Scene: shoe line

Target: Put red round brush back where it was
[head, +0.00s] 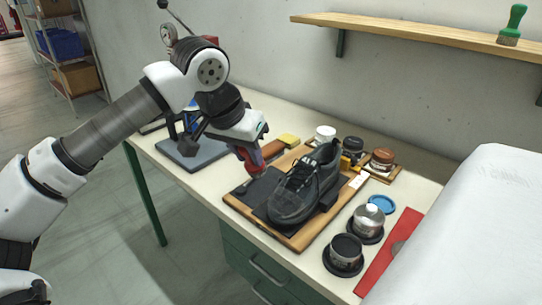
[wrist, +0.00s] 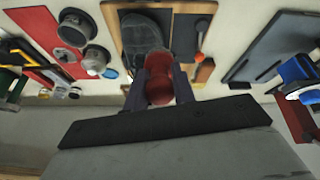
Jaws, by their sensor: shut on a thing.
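My gripper (head: 250,163) is shut on the red round brush (wrist: 159,88). In the wrist view the brush shows as a rounded red body between the two dark fingers. In the head view my gripper hangs over the left end of the wooden board (head: 292,243), and the fingers and arm cover most of the brush. A black shoe (head: 296,190) lies on the board, to the right of my gripper. It also shows in the wrist view (wrist: 143,36). I cannot tell whether the brush touches anything below.
Jars stand right of the board, including a silver-topped one (head: 369,219) and a dark open one (head: 346,252). A red mat (head: 378,268) lies beyond them. A yellow block (head: 289,140) lies behind my gripper. A grey stand base (head: 193,153) is at left. A shelf (head: 430,33) holds a green-handled brush (head: 513,22).

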